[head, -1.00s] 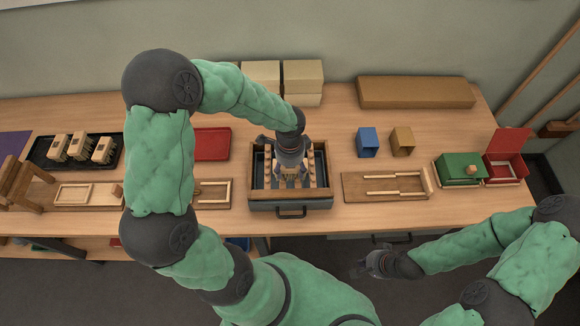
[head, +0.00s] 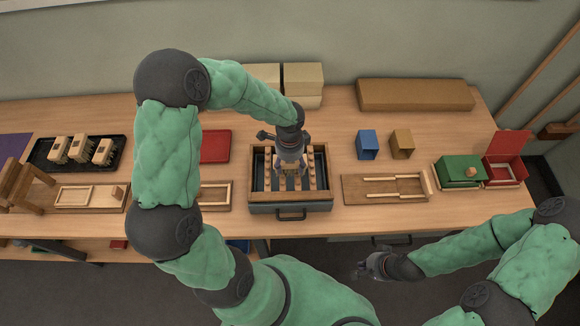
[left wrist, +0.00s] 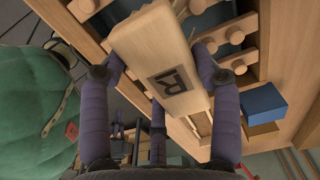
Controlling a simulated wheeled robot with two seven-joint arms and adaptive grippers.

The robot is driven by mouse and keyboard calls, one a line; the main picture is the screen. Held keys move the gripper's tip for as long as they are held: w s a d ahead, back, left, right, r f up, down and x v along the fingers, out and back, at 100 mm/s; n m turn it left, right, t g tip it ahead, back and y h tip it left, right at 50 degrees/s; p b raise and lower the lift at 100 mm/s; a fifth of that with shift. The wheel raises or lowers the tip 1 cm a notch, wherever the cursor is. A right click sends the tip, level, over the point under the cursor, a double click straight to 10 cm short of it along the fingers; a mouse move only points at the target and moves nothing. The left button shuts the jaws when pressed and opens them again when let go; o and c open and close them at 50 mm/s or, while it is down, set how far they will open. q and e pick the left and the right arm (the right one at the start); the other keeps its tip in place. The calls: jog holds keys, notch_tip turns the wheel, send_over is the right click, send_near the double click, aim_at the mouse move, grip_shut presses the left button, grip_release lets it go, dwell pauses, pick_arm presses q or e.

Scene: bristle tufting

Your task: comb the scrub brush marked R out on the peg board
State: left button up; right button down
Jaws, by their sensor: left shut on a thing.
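My left gripper (head: 289,168) is over the peg board (head: 313,172), which has rows of wooden pegs inside a wooden frame. It is shut on the scrub brush marked R. In the left wrist view the pale wooden brush back (left wrist: 150,40) lies between the purple fingers, with a dark framed R on it. Pegs (left wrist: 235,35) show close beside and beyond the brush. The bristles are mostly hidden, so I cannot tell whether they touch the pegs. My right gripper (head: 370,266) is away from the bench, low at the front right; its fingers are too small to judge.
A black tray (head: 42,163) with several brushes is at the left. A wooden slide-like fixture (head: 355,188), a blue block (head: 367,144) and a tan block (head: 402,142) are right of the board. Green (head: 455,172) and red boxes (head: 508,143) stand farther right.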

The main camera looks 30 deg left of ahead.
pick_arm(q)
jog(key=shift+w+a, duration=1.35)
jog(key=shift+w, duration=0.9)
jog(key=shift+s+d+p, duration=0.15)
jog(key=shift+s+d, duration=0.4)
jog(key=shift+s, duration=0.35)
jog(key=shift+s+d+p, duration=0.15)
jog(key=shift+s+d, duration=0.35)
jog(key=shift+s, duration=0.35)
jog(key=shift+s+d+f+b, duration=0.15)
jog(key=shift+s+d, duration=0.2)
jog(key=shift+s, duration=0.25)
jog(key=shift+s+d+b, duration=0.1)
jog(key=shift+s+d, duration=0.25)
jog(key=shift+s, duration=0.2)
jog(key=shift+s+d+f+b, duration=0.15)
jog(key=shift+s+d, duration=0.2)
jog(key=shift+s, duration=0.25)
jog(key=w+a+p, duration=0.2)
jog(key=w+a, duration=0.2)
jog(key=w, duration=0.3)
jog(key=shift+a+r, duration=0.15)
jog(key=shift+r, duration=0.15)
jog(key=shift+s+d+b, duration=0.65)
jog(key=shift+s+d, duration=1.5)
jog(key=shift+s, duration=1.4)
jog(key=w+a+p, duration=0.2)
jog(key=w+a, duration=0.2)
jog(key=w, duration=0.3)
jog(key=shift+a, duration=0.15)
